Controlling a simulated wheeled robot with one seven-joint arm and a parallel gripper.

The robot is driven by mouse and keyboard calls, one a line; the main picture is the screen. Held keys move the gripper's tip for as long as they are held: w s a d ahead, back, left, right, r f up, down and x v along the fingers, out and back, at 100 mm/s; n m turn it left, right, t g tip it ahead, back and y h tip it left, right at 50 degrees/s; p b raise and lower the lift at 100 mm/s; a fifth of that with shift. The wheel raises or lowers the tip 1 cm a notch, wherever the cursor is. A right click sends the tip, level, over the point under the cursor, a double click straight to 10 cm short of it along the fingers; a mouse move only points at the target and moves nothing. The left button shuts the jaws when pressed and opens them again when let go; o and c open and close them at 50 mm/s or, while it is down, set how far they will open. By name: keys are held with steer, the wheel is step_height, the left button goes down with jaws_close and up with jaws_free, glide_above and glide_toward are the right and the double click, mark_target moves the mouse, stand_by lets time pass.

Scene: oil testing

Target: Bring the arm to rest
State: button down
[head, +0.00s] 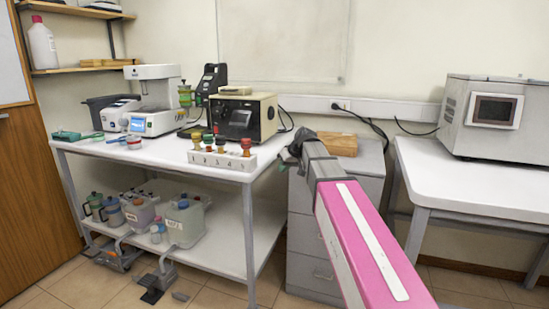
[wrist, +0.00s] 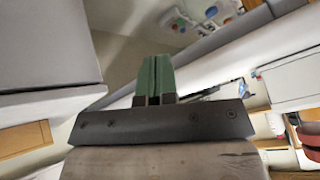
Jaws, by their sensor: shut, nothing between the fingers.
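My arm, a pink link with a white stripe, reaches up from the bottom right of the head view. Its dark far end stands in front of the drawer cabinet, and the fingers cannot be made out there. In the wrist view my gripper (wrist: 153,75) shows two green fingers side by side, shut with nothing between them. The fingers point into open space and touch nothing that I can see.
A white bench (head: 217,169) at left holds instruments and a numbered rack (head: 222,158) of colored-top samples. A grey drawer cabinet (head: 309,265) stands behind my arm, a wooden box (head: 338,144) on it. A right table (head: 480,185) carries a large grey machine (head: 475,125). Canisters fill the lower shelf.

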steer(key=s+d+f+m+g+h, duration=0.1)
steer(key=s+d+f+m+h, duration=0.1)
steer(key=s+d+f, duration=0.3)
steer(key=s+d+f+m+g+h, duration=0.1)
steer(key=s+d+f, duration=0.4)
steer(key=s+f, duration=0.7)
steer(key=s+d+f+m+g+h, duration=0.2)
steer(key=s+d+f, duration=0.3)
steer(key=f, duration=0.9)
steer(key=s+m, duration=0.1)
steer(key=s, duration=0.2)
steer(key=shift+s+d+m+h, duration=0.2)
steer(key=shift+s+m+h, duration=0.1)
steer(key=shift+h, duration=0.1)
